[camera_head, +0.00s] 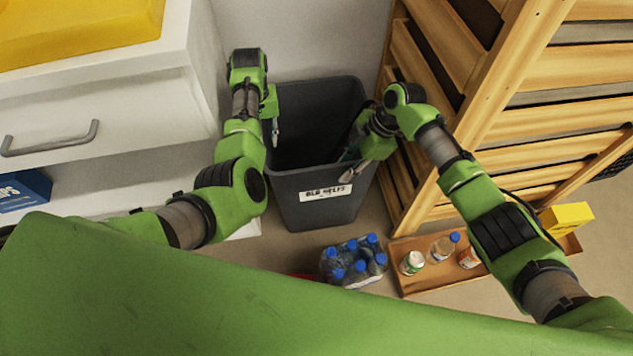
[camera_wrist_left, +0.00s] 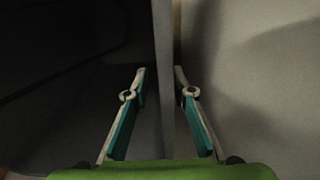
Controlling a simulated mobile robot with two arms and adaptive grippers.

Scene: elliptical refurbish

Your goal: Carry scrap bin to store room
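The scrap bin (camera_head: 315,208) is a dark grey open bin with a white label on its front, standing upright on the floor between a white cabinet and a wooden slatted rack. My left gripper (camera_head: 274,125) is at the bin's left rim. In the left wrist view my left gripper (camera_wrist_left: 160,72) has its fingers apart, one on each side of the bin's rim (camera_wrist_left: 162,40), with small gaps showing. My right gripper (camera_head: 348,164) is at the bin's right side, near the front corner; its fingers are small and partly hidden, so its grip is unclear. The store room is not identifiable.
The white cabinet (camera_head: 120,115) stands close on the left, the wooden rack (camera_head: 480,75) close on the right. A bottle pack (camera_head: 353,262) and a wooden tray (camera_head: 425,285) with bottles, a can and a yellow box (camera_head: 566,219) lie in front of the bin.

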